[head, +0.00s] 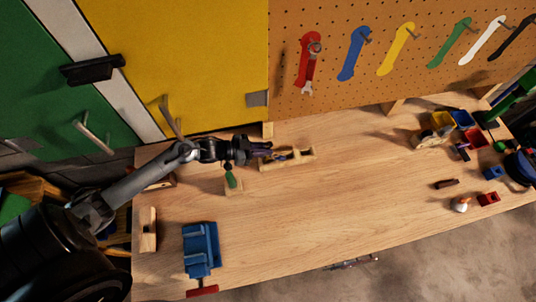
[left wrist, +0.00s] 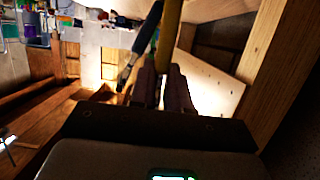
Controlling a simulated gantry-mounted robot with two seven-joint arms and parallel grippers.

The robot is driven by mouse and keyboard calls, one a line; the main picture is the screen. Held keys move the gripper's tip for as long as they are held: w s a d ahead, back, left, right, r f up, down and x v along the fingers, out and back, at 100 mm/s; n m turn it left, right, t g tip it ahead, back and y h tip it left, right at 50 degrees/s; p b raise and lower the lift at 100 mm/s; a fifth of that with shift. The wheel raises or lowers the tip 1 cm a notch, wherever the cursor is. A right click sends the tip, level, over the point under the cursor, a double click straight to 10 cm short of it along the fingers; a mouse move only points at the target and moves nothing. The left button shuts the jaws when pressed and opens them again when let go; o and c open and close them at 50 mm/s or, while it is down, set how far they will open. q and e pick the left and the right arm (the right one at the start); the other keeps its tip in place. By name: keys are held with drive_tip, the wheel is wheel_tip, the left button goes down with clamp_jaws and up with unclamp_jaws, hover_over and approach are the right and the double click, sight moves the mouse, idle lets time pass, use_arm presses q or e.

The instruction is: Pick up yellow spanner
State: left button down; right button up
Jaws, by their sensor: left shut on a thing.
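My left gripper (head: 264,151) is low over the back of the workbench, at the left end of a long wooden holder or block (head: 300,154). In the left wrist view its fingers (left wrist: 163,88) are shut on a narrow yellow bar, apparently the yellow spanner (left wrist: 171,35). The bar runs away from the fingers towards the top edge, and its far end is out of the picture. In the head view the spanner cannot be made out clearly at the fingers. A yellow spanner-shaped mark (head: 396,50) with a hook is on the pegboard. My right gripper is not in view.
A red mark with a metal spanner (head: 310,68) is on the pegboard (head: 290,30). A green-handled tool (head: 231,179) stands in a small block beside my gripper. A blue vise (head: 200,250) is front left. Coloured bins (head: 462,119) are at the right. The bench middle is clear.

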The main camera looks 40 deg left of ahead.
use_arm(q)
drive_tip(key=shift+r, duration=0.2)
drive_tip(key=shift+r, duration=0.5)
wheel_tip(320, 180, up, 6)
drive_tip(key=s+a+b, duration=0.1)
drive_tip(key=s+a, duration=1)
drive_tip(key=s, duration=0.3)
drive_tip(key=shift+s+f, duration=0.15)
drive_tip(key=shift+f, duration=0.05)
idle(0.3)
